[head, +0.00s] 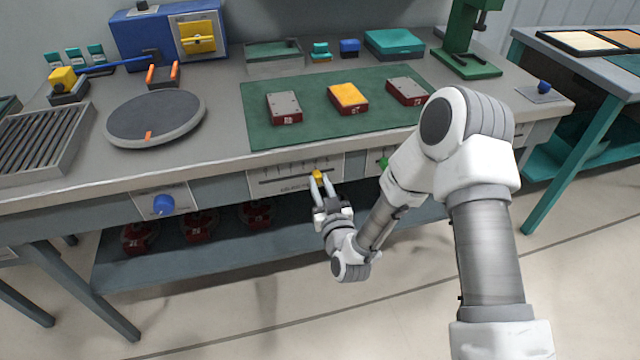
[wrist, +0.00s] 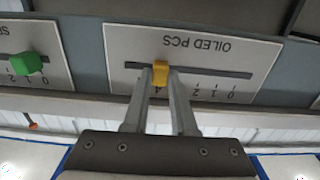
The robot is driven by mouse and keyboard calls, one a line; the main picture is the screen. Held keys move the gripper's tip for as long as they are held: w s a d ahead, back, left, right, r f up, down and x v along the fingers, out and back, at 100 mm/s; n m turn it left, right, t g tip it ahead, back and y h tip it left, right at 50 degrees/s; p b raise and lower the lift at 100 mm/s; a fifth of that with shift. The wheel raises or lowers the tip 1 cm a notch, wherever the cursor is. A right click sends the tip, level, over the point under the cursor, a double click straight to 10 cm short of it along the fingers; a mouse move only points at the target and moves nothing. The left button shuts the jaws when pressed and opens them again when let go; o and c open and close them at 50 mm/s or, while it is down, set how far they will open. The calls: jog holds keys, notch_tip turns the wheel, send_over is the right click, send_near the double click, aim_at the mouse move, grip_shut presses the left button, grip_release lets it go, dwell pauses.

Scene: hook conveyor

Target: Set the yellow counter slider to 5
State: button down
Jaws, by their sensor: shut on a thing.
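The yellow slider knob (head: 317,175) sits on a horizontal slot in a white panel (head: 262,182) on the bench's front edge. My gripper (head: 320,182) reaches it from the front, with its two fingers shut on the knob. In the wrist view the yellow knob (wrist: 160,72) stands between the fingertips, on the panel marked "OILED PCS" (wrist: 225,50), which appears upside down. The scale's 0 is at the right end there, and the knob is near a partly hidden mark that looks like 4. The fingers cover some marks.
A green slider (head: 384,162) is on a neighbouring panel to the right. A blue knob (head: 164,205) is to the left on the bench front. Red-sided blocks (head: 284,107) lie on the green mat above. A shelf with red parts (head: 200,227) is below.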

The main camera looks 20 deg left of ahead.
aim_at(329, 170)
jog(key=shift+w+d+b, duration=0.35)
jog(key=shift+w+d, duration=0.15)
jog(key=shift+d, duration=0.25)
jog(key=shift+w+d+b, duration=0.3)
jog(key=shift+w+d, duration=0.2)
jog(key=shift+d, duration=0.25)
jog(key=c, duration=0.7)
grip_release()
jog(key=shift+d, duration=0.1)
jog(key=shift+c, duration=0.2)
